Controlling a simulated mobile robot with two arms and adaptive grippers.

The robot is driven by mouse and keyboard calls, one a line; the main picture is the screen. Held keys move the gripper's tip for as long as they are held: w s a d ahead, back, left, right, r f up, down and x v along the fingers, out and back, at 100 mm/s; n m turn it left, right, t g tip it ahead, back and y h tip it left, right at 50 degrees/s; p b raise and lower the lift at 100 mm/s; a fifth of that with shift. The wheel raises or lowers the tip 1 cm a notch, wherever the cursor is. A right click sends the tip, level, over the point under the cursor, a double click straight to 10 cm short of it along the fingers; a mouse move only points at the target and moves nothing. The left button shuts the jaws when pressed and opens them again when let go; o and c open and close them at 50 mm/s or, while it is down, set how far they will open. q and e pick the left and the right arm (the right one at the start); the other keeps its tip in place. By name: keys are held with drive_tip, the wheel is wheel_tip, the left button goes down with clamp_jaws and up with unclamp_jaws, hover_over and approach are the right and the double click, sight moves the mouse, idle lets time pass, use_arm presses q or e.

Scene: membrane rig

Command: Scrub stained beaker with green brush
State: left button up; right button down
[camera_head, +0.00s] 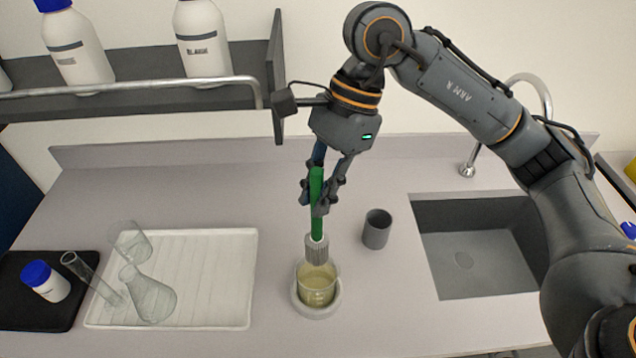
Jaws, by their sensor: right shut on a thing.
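The stained beaker (316,291) stands upright with a yellowish tint, set in a pale round holder (316,311) on the bench. The green brush (316,205) is upright, its grey bristle head at the beaker's mouth; the lower end appears to reach just inside the rim. My right gripper (318,196) is shut on the green handle, above the beaker. The fingers hide part of the handle. My left gripper is not in view.
A grey cup (376,229) stands right of the beaker, with a sink (472,287) and tap (467,168) farther right. A white drain tray (225,300) with glassware and a black mat (30,317) with a bottle lie left. A railed shelf (130,101) overhangs the back left.

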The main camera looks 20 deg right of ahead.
sight(317, 226)
wheel_tip(317, 226, down, 8)
drive_tip(key=b, duration=0.6)
drive_tip(key=shift+a, duration=0.1)
wheel_tip(317, 226, down, 6)
drive_tip(key=b, duration=0.6)
drive_tip(key=shift+f+b, duration=0.1)
drive_tip(key=shift+b, duration=0.25)
drive_tip(key=shift+f+b, duration=0.5)
drive_tip(key=shift+b, duration=0.05)
